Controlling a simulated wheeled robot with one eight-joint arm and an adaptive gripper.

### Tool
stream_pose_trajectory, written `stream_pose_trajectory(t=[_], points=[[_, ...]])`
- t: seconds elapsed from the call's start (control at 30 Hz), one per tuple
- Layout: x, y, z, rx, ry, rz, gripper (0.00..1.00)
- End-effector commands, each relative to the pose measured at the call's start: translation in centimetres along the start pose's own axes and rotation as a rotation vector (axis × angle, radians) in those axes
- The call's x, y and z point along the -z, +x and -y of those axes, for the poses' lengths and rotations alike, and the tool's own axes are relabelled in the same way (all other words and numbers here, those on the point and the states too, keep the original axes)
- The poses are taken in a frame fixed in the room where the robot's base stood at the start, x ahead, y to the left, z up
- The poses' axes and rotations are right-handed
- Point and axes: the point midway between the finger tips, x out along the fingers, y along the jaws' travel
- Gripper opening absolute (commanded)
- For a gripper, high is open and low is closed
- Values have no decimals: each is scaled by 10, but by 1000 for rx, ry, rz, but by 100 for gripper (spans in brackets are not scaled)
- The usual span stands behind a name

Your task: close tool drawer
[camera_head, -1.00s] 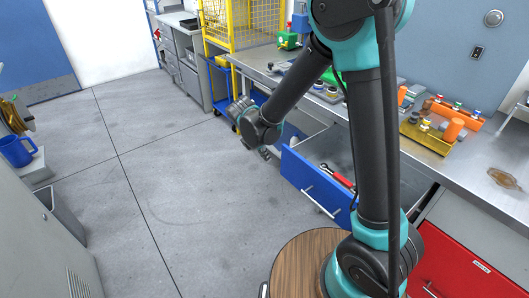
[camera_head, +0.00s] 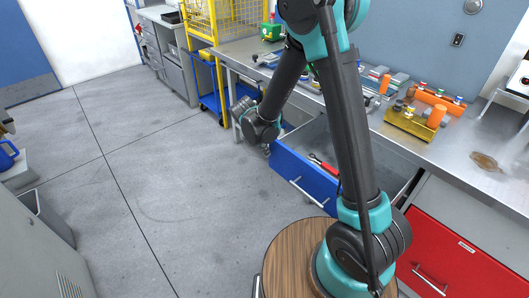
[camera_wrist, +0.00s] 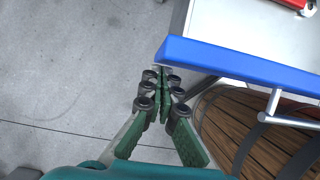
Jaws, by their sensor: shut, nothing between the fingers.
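The tool drawer stands pulled open under the workbench, with a blue front (camera_head: 303,177) and a bar handle (camera_head: 308,193). A red-handled tool (camera_head: 322,163) lies inside. My gripper (camera_head: 266,151) is at the left end of the drawer front; its fingers are small and hard to make out in the head view. In the wrist view the blue front (camera_wrist: 240,68) runs right from the fingertips, with its handle (camera_wrist: 275,117) below. My gripper (camera_wrist: 160,77) is shut and empty, its tips at the front's left corner. I cannot tell whether they touch it.
The workbench (camera_head: 455,152) above holds an orange tray (camera_head: 440,99) and a yellow holder (camera_head: 411,124). A closed red drawer (camera_head: 450,262) is at the right. A yellow cage (camera_head: 240,22) and blue cart (camera_head: 210,103) stand behind. The grey floor (camera_head: 170,200) on the left is clear.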

Motion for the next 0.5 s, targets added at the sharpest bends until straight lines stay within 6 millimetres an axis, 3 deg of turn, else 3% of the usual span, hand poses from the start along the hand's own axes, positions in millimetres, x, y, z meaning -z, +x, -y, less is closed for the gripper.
stream_pose_trajectory(t=[0.27,0.5], points=[[-12,5,0,1,1,0,0],[-54,22,1,2,6,0,0]])
